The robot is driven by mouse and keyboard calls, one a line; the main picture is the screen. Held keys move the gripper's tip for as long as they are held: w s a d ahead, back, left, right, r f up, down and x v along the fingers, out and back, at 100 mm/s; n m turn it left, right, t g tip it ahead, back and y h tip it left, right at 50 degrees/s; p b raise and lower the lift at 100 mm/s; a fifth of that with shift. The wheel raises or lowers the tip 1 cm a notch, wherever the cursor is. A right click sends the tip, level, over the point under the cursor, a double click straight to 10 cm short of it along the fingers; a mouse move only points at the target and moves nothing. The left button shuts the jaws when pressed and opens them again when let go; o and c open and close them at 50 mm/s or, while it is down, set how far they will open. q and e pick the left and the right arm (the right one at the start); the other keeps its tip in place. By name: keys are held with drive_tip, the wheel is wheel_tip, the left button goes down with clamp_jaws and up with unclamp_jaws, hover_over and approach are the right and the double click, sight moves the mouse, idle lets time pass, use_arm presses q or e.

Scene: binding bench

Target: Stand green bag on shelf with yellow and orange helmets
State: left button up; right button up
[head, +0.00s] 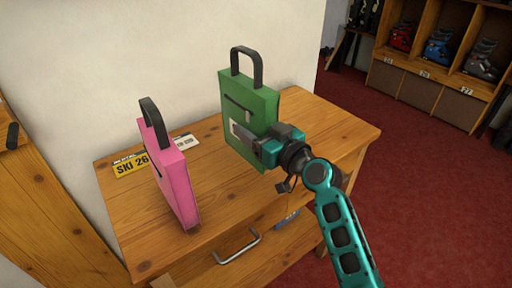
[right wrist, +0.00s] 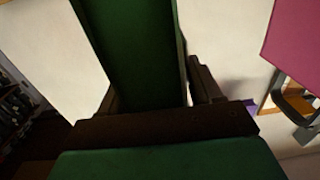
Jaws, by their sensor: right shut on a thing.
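The green bag (head: 237,102), with a black loop handle on top, is upright at the back of the wooden bench top in the head view. My right gripper (head: 250,138) is shut on the green bag at its lower front part. The green bag (right wrist: 135,50) also fills the middle of the right wrist view, between the fingers of my right gripper (right wrist: 150,105). Whether the bag's base touches the bench is hard to tell. My left gripper is not in view. No shelf with yellow and orange helmets shows.
A pink bag (head: 172,170) stands upright on the bench (head: 222,212), left of the green bag. A yellow plate marked SKI 26 (head: 131,165) lies behind it. A drawer handle (head: 236,247) is on the bench front. Cubbies with ski boots (head: 438,45) stand at the far right beyond red floor.

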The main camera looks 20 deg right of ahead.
drive_tip(key=shift+f+b, duration=0.7)
drive_tip(key=shift+f, duration=1.4)
drive_tip(key=shift+f, duration=0.1)
drive_tip(key=o, duration=1.5)
drive_tip(key=shift+f, duration=0.1)
